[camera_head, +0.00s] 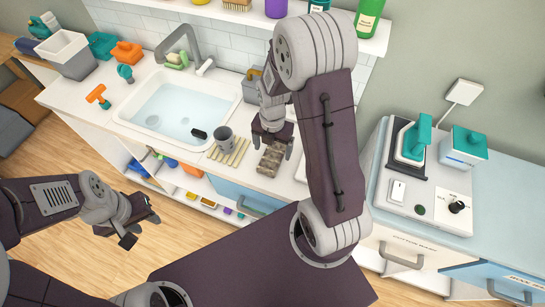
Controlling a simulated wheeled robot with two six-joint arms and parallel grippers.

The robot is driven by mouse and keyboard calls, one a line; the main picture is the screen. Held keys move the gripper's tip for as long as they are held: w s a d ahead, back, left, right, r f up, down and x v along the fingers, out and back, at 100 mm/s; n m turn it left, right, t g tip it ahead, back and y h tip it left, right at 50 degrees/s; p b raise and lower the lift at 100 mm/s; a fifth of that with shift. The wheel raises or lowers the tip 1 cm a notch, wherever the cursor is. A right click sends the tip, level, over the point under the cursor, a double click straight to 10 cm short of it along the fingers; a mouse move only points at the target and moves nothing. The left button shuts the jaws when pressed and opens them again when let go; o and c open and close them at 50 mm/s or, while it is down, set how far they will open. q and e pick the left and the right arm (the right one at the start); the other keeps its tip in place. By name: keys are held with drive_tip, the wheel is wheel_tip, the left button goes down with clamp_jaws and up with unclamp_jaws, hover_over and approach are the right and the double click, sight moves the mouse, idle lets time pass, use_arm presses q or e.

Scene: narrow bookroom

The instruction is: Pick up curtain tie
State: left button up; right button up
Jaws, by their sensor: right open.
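A brown, mottled strip (270,159), which looks like the curtain tie, lies on the white counter beside the slatted mat. My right gripper (272,146) is open and points down at the strip's far end, with a finger to either side. I cannot tell whether it touches the strip. My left gripper (141,228) is open and empty, low in front of the counter and well left of the strip.
A grey cup (224,138) stands on a slatted wooden mat (236,153) left of the strip. A water-filled sink (180,107) is further left. An iron (414,139) stands on the unit at right.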

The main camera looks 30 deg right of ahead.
sight(273, 156)
wheel_tip(273, 156, down, 4)
drive_tip(key=shift+w+r, duration=0.1)
drive_tip(key=c, duration=1.5)
drive_tip(key=shift+o, duration=0.2)
drive_tip(key=shift+r, duration=0.15)
